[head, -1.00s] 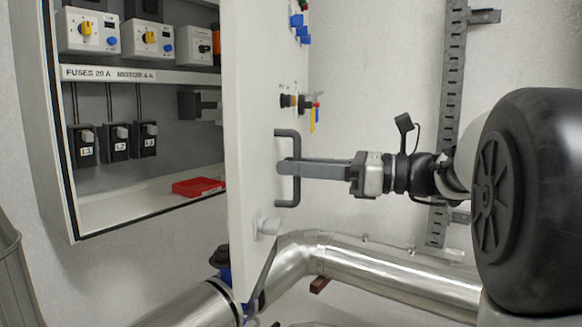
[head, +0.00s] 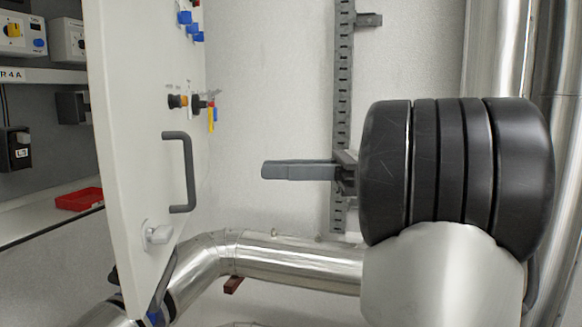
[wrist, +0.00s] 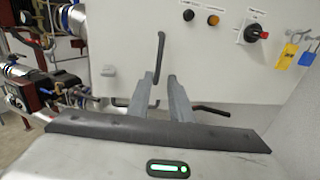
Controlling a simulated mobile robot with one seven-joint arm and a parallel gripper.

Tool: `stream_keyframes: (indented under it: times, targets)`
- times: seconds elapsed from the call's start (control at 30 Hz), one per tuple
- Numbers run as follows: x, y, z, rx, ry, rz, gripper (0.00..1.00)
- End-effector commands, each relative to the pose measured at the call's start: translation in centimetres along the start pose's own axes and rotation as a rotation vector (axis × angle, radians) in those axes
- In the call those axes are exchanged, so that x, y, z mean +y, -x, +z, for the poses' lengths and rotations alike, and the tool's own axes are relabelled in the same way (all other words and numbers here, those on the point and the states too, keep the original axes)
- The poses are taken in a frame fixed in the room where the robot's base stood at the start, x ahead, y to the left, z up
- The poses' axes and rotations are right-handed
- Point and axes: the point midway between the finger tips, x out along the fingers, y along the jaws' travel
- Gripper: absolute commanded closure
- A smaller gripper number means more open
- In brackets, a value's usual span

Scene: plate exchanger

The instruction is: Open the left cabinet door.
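The white cabinet door (head: 130,130) stands swung open, with the cabinet interior showing to its left in the head view. Its dark grey U-shaped handle (head: 182,172) is on the door's face, above a pale latch (head: 157,235). My gripper (head: 266,170) is to the right of the handle, with a clear gap between fingertips and handle. In the wrist view my gripper (wrist: 160,76) has its two fingers apart with nothing held. There the handle (wrist: 160,50) appears ahead, in line with the gap between the fingers.
Inside the cabinet are a red item (head: 80,199) and control modules (head: 18,36). A large silver pipe (head: 290,262) runs below the door and my arm. A slotted metal rail (head: 342,110) is on the wall behind.

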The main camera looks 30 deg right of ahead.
Motion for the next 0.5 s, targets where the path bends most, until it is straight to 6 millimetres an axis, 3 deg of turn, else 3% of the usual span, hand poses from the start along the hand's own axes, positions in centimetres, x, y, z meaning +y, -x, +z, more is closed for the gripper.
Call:
stream_keyframes:
  times: [0.2, 0.5]
  targets:
    - [-0.1, 1.5, 0.1, -0.001, 0.001, -0.005, 0.81]
    - [0.1, 2.0, 0.1, -0.001, 0.002, -0.001, 0.81]
